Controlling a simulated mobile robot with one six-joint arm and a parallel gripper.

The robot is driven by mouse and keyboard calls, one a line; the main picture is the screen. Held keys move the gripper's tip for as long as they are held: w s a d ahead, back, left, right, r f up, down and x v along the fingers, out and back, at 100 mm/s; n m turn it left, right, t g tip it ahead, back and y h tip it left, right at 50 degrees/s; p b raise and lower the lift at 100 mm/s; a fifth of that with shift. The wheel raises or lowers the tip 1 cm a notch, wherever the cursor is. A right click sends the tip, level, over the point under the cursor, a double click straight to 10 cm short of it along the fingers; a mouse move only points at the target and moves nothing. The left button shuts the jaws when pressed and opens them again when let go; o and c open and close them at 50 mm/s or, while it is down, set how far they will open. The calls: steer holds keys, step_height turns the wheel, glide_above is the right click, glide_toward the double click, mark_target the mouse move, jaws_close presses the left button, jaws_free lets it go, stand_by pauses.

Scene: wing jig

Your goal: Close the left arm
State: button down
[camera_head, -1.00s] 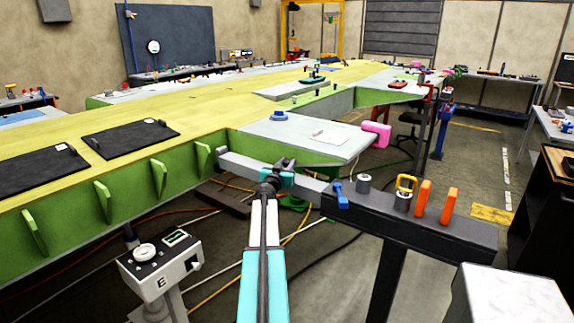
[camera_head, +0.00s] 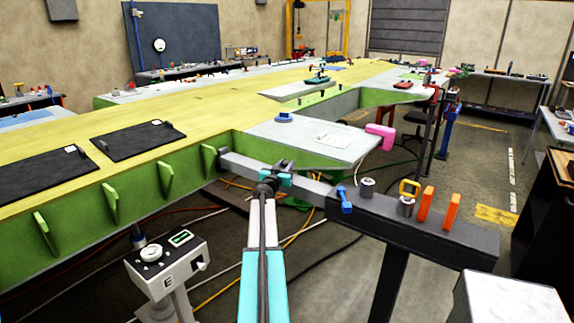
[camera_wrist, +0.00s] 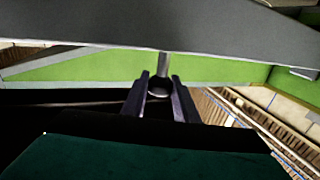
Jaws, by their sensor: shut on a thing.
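The left arm (camera_head: 245,168) is a grey bar that runs from a black beam to the green edge of the wing, where its far end shows close to a rib. I cannot tell whether that end touches the wing. My gripper (camera_head: 277,172) is at the middle of the bar. In the wrist view, the bar's underside (camera_wrist: 160,28) crosses the top, and a short round grey peg (camera_wrist: 163,68) hangs from it. My gripper's two fingers (camera_wrist: 159,95) are shut on this peg, which they partly hide.
The black beam (camera_head: 445,230) at the right carries a blue clamp (camera_head: 345,200), a yellow-handled piece (camera_head: 408,190) and two orange handles (camera_head: 438,208). A white control box (camera_head: 168,270) stands at lower left. Cables lie on the floor below the bar.

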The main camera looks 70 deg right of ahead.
steer(key=shift+w+r, duration=0.1)
steer(key=shift+w, duration=0.15)
steer(key=c, duration=1.4)
jaws_free()
steer(key=shift+d, duration=0.1)
steer(key=shift+s+a, duration=0.15)
steer(key=shift+a, duration=0.9)
steer(key=a, duration=1.1)
steer(key=shift+s+a+b, duration=0.35)
steer(key=shift+a, duration=0.05)
